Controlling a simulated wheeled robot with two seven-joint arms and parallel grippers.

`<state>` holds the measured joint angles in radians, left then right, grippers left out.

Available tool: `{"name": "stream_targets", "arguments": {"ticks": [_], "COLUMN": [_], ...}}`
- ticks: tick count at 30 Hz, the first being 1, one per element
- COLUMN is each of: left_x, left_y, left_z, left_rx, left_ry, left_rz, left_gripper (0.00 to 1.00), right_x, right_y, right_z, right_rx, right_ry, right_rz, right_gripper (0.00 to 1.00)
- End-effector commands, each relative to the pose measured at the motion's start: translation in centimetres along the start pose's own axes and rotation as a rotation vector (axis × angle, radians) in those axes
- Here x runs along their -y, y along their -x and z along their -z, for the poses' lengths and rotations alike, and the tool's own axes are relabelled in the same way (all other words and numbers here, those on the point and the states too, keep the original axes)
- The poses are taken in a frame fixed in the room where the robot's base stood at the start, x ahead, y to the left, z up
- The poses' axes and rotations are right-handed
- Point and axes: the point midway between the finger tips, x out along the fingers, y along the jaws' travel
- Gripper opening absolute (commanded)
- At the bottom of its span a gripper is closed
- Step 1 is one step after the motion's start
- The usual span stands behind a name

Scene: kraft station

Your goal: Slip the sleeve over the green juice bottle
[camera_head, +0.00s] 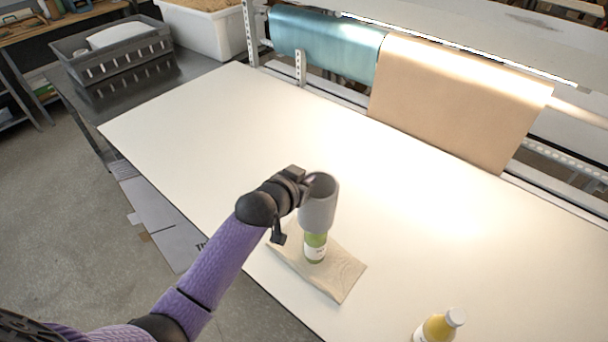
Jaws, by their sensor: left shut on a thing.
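The green juice bottle (315,247) stands upright on a beige mat (341,284) on the white table. The grey sleeve (318,212) is a hollow cylinder with an open top. It hides the bottle's upper part and stands above the visible green part and the white label. Whether it is around the bottle's top or only in front of it, I cannot tell for sure. My left gripper (300,192) is shut on the sleeve at its left side, near the upper rim. My right gripper is not in view.
A yellow juice bottle (439,326) with a white cap stands at the front right. Paper rolls, one teal (322,45) and one brown (455,100), hang at the back edge. A grey crate (112,52) and a white bin (205,28) stand back left. The table's middle is clear.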

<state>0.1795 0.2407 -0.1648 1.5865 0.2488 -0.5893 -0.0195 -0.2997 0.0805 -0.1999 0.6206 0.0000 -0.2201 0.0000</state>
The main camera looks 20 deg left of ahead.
Motion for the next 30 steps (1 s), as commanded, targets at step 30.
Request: {"name": "stream_targets", "arguments": {"ticks": [30], "left_x": [-0.4], "left_y": [-4.4], "left_z": [-9.8], "left_rx": [0.012], "left_ry": [-0.001], "left_rz": [0.000], "left_gripper": [0.02], "right_x": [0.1], "right_y": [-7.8], "right_z": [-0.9], "right_rx": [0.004], "right_ry": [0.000], "right_rz": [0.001], "right_gripper": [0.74]}}
